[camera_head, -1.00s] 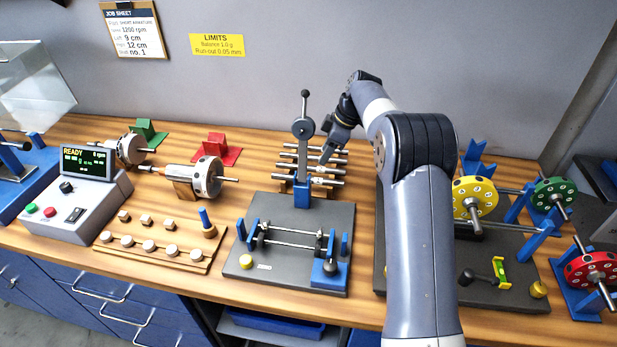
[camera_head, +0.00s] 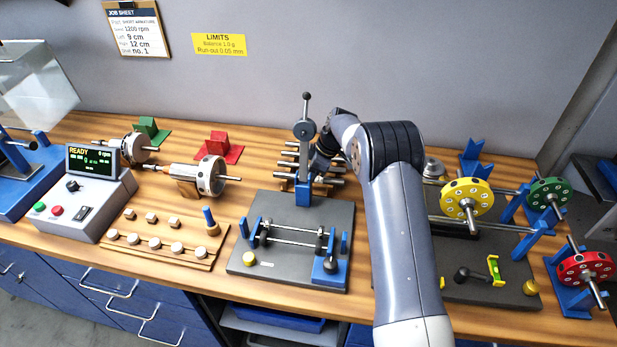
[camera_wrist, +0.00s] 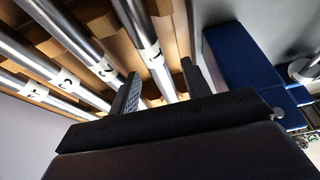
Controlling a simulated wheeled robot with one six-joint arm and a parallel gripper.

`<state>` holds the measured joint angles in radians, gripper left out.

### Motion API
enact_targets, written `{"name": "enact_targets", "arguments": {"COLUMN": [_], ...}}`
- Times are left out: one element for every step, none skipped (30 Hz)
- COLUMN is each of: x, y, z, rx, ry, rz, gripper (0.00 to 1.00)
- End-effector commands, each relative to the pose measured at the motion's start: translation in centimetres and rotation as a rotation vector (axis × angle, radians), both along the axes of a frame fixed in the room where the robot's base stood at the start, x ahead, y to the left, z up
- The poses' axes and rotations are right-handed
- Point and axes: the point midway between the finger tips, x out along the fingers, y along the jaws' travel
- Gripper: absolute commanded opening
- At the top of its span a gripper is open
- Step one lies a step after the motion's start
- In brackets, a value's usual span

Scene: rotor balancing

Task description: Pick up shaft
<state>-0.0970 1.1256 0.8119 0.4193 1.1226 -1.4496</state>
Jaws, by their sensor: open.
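Several silver shafts (camera_head: 290,154) lie side by side on a wooden rack (camera_head: 283,186) behind the blue press stand. In the wrist view the shafts carry white number labels, and one shaft (camera_wrist: 151,55) runs down between my fingers. My gripper (camera_wrist: 160,85) is open, with one dark finger on each side of this shaft. I cannot tell whether the fingers touch it. In the head view my gripper (camera_head: 318,172) is low at the right part of the rack, partly hidden by my arm and the stand.
A blue press stand (camera_head: 303,192) with an upright lever is close in front of the rack; its blue part (camera_wrist: 245,70) is right of my fingers in the wrist view. A balancing machine with a READY display (camera_head: 92,160) is left. Yellow (camera_head: 480,189), green and red rotors are right.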

Motion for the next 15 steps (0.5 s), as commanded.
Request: {"name": "enact_targets", "arguments": {"x": [0.01, 0.01, 0.01, 0.01, 0.01, 0.01, 0.01, 0.01, 0.0, 0.0, 0.0, 0.0, 0.0, 0.0, 0.0], "y": [-0.01, -0.01, -0.01, -0.01, -0.01, -0.02, -0.03, -0.03, -0.03, -0.03, -0.03, -0.03, -0.03, -0.03, -0.03], "z": [0.01, 0.01, 0.02, 0.02, 0.03, 0.02, 0.03, 0.03, 0.04, 0.04, 0.04, 0.05, 0.05, 0.05, 0.05], "rx": [0.0, 0.0, 0.0, 0.0, 0.0, 0.0, 0.0, 0.0, 0.0, 0.0, 0.0, 0.0, 0.0, 0.0, 0.0], "ry": [0.0, 0.0, 0.0, 0.0, 0.0, 0.0, 0.0, 0.0, 0.0, 0.0, 0.0, 0.0, 0.0, 0.0, 0.0], "rz": [0.0, 0.0, 0.0, 0.0, 0.0, 0.0, 0.0, 0.0, 0.0, 0.0, 0.0, 0.0, 0.0, 0.0, 0.0], "gripper": [0.45, 0.45, 0.44, 0.41, 0.39, 0.36, 0.33, 0.31, 0.27, 0.25, 0.23, 0.19, 0.17, 0.14, 0.11]}}
